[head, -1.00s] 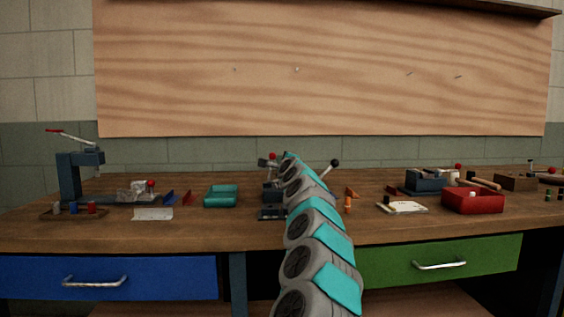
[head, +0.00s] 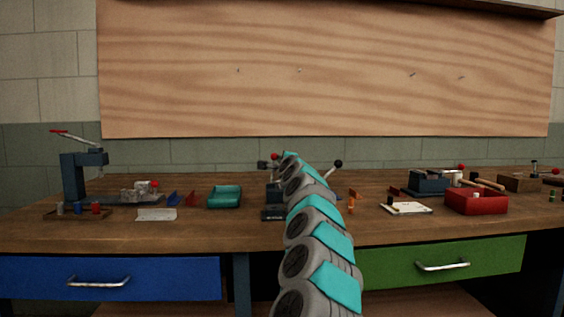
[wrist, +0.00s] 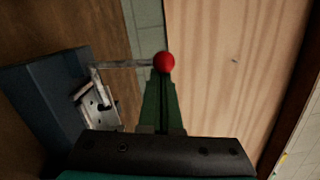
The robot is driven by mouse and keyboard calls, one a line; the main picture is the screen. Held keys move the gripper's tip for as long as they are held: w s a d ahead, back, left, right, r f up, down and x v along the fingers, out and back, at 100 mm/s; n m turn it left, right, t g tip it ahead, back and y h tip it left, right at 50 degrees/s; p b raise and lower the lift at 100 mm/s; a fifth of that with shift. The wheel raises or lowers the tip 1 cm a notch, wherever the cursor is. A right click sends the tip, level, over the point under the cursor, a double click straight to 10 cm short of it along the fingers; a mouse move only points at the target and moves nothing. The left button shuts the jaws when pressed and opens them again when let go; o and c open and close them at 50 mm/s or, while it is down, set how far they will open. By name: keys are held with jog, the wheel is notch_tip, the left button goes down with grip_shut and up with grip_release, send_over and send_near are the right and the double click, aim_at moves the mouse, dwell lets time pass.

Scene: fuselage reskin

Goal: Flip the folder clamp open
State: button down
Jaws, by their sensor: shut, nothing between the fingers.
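The folder (head: 272,214) stands at the middle of the bench, largely hidden behind my arm in the head view. A red ball knob (head: 275,156) shows at its upper left, and a black knob (head: 338,164) on a lever at its right. In the wrist view the red ball (wrist: 163,61) sits on the end of a thin metal lever (wrist: 120,64), joined to metal clamp parts (wrist: 98,103) on a dark blue body (wrist: 38,97). My gripper (wrist: 165,82) is shut and empty, its fingertips right at the red ball. I cannot tell whether they touch it.
A blue press (head: 73,177) stands at far left. A red bin (head: 476,200) and a clipboard (head: 407,209) are at right. A wooden panel (head: 320,70) backs the bench.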

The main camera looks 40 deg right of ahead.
jog(key=a+n, duration=0.1)
jog(key=w+a+n+b, duration=0.1)
jog(key=n, duration=0.1)
jog(key=shift+w+r, duration=0.15)
jog(key=shift+w, duration=0.05)
jog(key=w+a+f+n+g+b, duration=0.1)
jog(key=w+a+f+n+b, duration=0.3)
jog(key=n, duration=0.8)
jog(key=shift+a+g+h+b, duration=0.35)
jog(key=shift+a+b, duration=1)
jog(key=shift+b, duration=0.45)
